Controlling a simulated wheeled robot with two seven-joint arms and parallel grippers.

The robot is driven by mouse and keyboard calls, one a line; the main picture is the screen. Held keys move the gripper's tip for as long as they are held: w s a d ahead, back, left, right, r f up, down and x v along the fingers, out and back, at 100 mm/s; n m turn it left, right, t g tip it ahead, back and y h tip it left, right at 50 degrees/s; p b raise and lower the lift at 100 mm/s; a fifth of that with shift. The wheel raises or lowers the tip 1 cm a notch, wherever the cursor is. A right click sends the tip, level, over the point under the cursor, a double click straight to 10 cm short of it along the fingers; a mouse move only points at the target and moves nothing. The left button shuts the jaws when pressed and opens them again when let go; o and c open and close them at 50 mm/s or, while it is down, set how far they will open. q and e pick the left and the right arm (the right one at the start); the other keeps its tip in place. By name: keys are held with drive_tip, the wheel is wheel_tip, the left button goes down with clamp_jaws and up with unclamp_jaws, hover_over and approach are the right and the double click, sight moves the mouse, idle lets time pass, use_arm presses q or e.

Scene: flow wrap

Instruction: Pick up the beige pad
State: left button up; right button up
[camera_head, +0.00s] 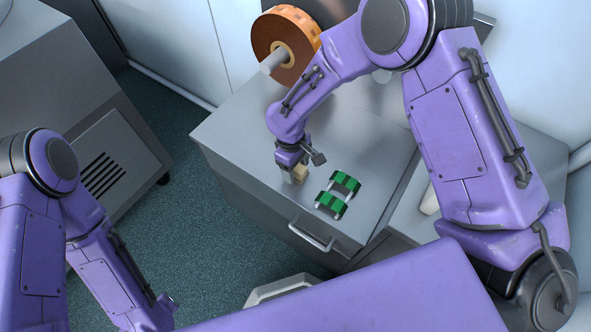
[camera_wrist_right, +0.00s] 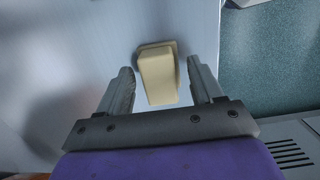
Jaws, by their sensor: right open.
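The beige pad (camera_wrist_right: 158,75) lies on the grey metal top in the right wrist view, just ahead of and partly between the two open fingers. My right gripper (camera_wrist_right: 160,88) is open, with a finger on each side of the pad's near end and visible gaps to both. In the head view the pad (camera_head: 299,174) shows as a small beige block right below my right gripper (camera_head: 293,165), which partly hides it. My left arm comes in at the lower left of the head view; its fingers cannot be made out clearly.
Two green-and-dark blocks with white ends (camera_head: 338,194) lie right of the pad on the grey cabinet top (camera_head: 235,130). An orange-brown roll (camera_head: 287,45) stands behind. The cabinet's front edge has a handle (camera_head: 312,236). Free metal surface lies left of the pad.

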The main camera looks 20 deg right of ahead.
sight(297, 168)
drive_tip(key=c, duration=1.1)
drive_tip(key=shift+o, duration=0.2)
drive_tip(key=shift+r, duration=0.1)
drive_tip(key=shift+r, duration=0.3)
wheel_tip(297, 168, up, 3)
drive_tip(key=shift+f, duration=0.1)
drive_tip(key=s+a+r+p, duration=0.1)
drive_tip(key=s+a+r, duration=0.7)
drive_tip(key=s, duration=0.3)
drive_tip(key=shift+s+a+r+p, duration=0.2)
drive_tip(key=shift+r+p, duration=0.1)
drive_tip(key=shift+r, duration=0.4)
